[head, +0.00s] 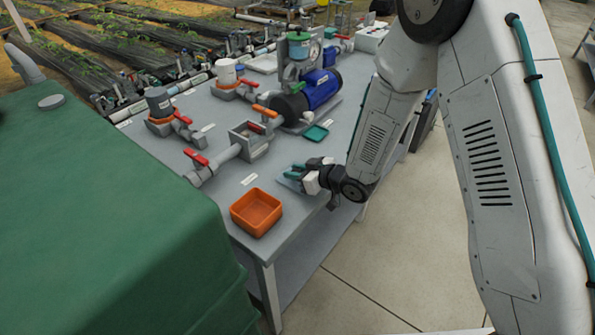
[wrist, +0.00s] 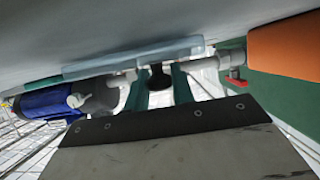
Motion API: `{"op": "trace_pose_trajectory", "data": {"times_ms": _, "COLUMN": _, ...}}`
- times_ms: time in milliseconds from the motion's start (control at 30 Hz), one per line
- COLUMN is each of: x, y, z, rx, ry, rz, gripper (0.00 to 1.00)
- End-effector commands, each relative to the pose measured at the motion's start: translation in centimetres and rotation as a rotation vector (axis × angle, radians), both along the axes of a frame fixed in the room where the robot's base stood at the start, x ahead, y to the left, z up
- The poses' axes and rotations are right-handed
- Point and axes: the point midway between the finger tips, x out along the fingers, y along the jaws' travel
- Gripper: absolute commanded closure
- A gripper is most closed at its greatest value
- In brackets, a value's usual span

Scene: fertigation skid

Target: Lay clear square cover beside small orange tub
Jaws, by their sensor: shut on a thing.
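The clear square cover (wrist: 115,64) shows edge-on in the wrist view as a pale bluish plate close to the grey bench top. My gripper (wrist: 160,84) has its green fingers shut on the dark knob of the cover. In the head view my gripper (head: 297,174) is low over the bench's near right edge, and only a pale bit of the cover shows under it. The small orange tub (head: 256,212) stands left and nearer, apart from the cover; it also shows in the wrist view (wrist: 287,47). I cannot tell whether the cover touches the bench.
The grey bench (head: 222,115) carries a grey open box (head: 252,142) with valves, a small green tray (head: 315,133) and a blue pump motor (head: 315,90). A white label (head: 249,179) lies near the tub. A large green tank (head: 100,210) stands at left.

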Motion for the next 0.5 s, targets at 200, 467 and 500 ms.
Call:
{"op": "trace_pose_trajectory", "data": {"times_ms": 200, "x": 0.06, "y": -0.2, "z": -0.26, "rx": 0.0, "ry": 0.0, "rz": -0.002, "gripper": 0.7}}
{"op": "trace_pose_trajectory", "data": {"times_ms": 467, "x": 0.11, "y": -0.37, "z": -0.24, "rx": -0.001, "ry": 0.001, "rz": -0.004, "gripper": 0.54}}
{"op": "trace_pose_trajectory", "data": {"times_ms": 500, "x": 0.11, "y": -0.37, "z": -0.24, "rx": -0.001, "ry": 0.001, "rz": -0.004, "gripper": 0.54}}
